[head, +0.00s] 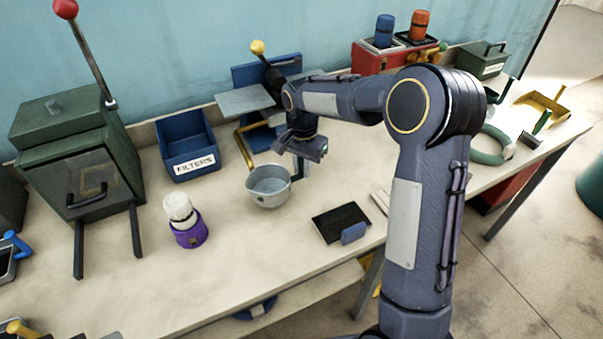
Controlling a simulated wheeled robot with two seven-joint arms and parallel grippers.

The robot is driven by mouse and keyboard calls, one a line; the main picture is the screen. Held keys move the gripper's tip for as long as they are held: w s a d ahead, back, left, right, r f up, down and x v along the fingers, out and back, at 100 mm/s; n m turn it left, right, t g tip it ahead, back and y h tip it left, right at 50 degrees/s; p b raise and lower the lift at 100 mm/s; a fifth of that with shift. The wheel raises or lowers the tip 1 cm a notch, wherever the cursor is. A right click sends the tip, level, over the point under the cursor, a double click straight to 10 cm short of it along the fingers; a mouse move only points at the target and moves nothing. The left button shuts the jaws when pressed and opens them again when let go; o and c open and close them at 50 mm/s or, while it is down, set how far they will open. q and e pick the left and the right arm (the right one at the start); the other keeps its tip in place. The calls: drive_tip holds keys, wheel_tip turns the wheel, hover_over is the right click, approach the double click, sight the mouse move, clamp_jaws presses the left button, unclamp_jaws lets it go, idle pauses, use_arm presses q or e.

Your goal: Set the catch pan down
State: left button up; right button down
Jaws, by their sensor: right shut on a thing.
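The catch pan (268,196) is a round grey metal bowl, level and open side up, near the middle of the workbench. My right gripper (299,168) reaches down from the upper right and is shut on the pan's right side, at its handle. The fingertips are partly hidden by the gripper body. The pan is at or just above the bench top; I cannot tell whether its base touches. The pan looks empty inside. My left gripper is not in view.
A blue FILTERS bin (187,144) and a blue stand with a grey plate (244,101) are behind the pan. A white-capped purple container (186,224) stands to its left, a black pad (340,221) to its right. The bench (250,250) in front is clear.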

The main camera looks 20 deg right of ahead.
sight(302, 176)
drive_tip(key=shift+w+f, duration=0.2)
drive_tip(key=shift+f, duration=0.2)
wheel_tip(302, 176, down, 3)
drive_tip(key=shift+r, duration=0.1)
drive_tip(key=c, duration=1.4)
unclamp_jaws()
